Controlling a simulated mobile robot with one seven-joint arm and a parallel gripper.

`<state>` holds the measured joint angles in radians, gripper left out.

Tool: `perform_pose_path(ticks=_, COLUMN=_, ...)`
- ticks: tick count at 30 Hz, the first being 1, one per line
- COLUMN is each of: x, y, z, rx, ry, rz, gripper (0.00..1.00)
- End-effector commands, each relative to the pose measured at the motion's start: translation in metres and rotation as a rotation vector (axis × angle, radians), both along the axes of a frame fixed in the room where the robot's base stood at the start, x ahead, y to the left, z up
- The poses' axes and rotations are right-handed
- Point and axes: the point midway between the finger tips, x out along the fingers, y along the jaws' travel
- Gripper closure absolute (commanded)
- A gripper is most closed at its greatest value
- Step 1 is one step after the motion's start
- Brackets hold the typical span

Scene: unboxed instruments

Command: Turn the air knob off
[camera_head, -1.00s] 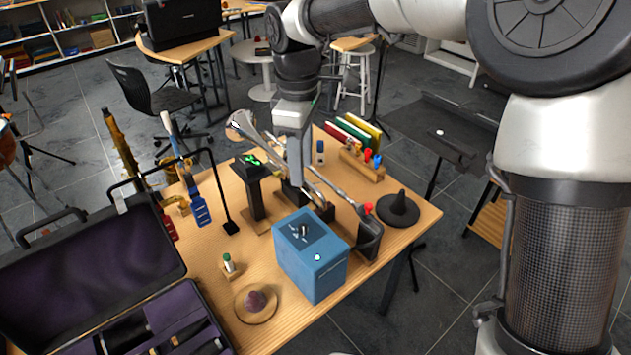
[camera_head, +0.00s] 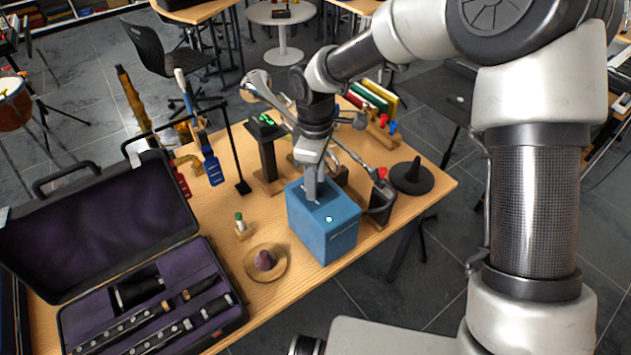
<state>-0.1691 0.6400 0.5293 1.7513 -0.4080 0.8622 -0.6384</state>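The blue box (camera_head: 328,233) stands on the wooden table, with a dark panel on its top face and a small pale dot on its front. My gripper (camera_head: 312,193) points down over the top of this box, at the dark panel. The air knob on the panel is hidden behind my gripper. I cannot tell whether the fingers touch the knob, or whether they are open or shut.
An open case (camera_head: 190,247) with dark instrument parts lies at the left. Bare tabletop shows at the front.

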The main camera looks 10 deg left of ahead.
Motion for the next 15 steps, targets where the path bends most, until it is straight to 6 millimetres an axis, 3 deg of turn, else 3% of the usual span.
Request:
perform_pose_path(ticks=11, x=0.0002, y=-0.0001, z=-0.0069, rx=0.001, ry=0.000, rz=-0.001, gripper=0.62)
perform_pose_path(ticks=15, x=0.0002, y=-0.0001, z=-0.0067, rx=0.001, ry=0.000, rz=-0.001, gripper=0.84)
